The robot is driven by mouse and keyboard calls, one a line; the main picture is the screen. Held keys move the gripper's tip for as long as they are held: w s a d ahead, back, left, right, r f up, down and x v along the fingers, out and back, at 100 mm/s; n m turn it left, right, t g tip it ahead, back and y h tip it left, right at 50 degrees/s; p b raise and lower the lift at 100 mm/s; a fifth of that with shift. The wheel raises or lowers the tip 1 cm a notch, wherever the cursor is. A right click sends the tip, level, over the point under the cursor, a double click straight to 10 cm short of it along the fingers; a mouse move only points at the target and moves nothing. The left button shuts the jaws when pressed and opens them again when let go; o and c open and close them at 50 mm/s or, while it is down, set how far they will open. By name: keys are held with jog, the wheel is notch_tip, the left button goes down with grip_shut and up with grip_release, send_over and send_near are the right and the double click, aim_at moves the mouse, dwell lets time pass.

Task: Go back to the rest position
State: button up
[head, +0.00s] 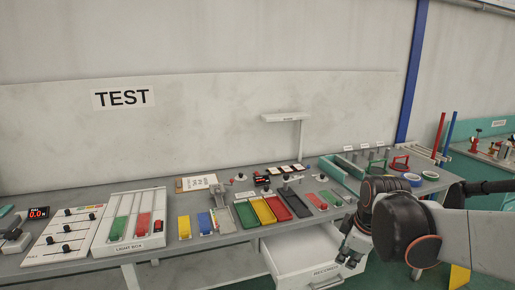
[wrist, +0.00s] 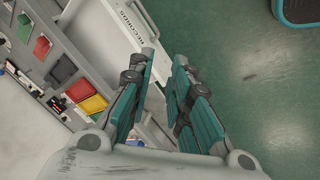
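My gripper (head: 351,258) hangs in front of the bench's front edge, to the right of the pulled-out white drawer. In the wrist view my gripper (wrist: 160,68) shows two teal-padded fingers with a clear gap between the tips. It is open, with nothing held between the fingers. My dark arm joints come in from the right in the head view.
The white records drawer (head: 293,247) stands open below the bench, close to my gripper. The grey bench (head: 75,258) carries a light box (head: 136,216), coloured trays, and tape rolls (head: 412,179) at the right. Green floor (wrist: 260,90) is clear beside the gripper.

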jog(key=s+a+r+m+t, duration=0.1)
jog(key=s+m, duration=0.5)
jog(key=s, duration=0.2)
jog(key=s+a+r+m+t, duration=0.2)
jog(key=s+m, duration=0.4)
jog(key=s, duration=0.3)
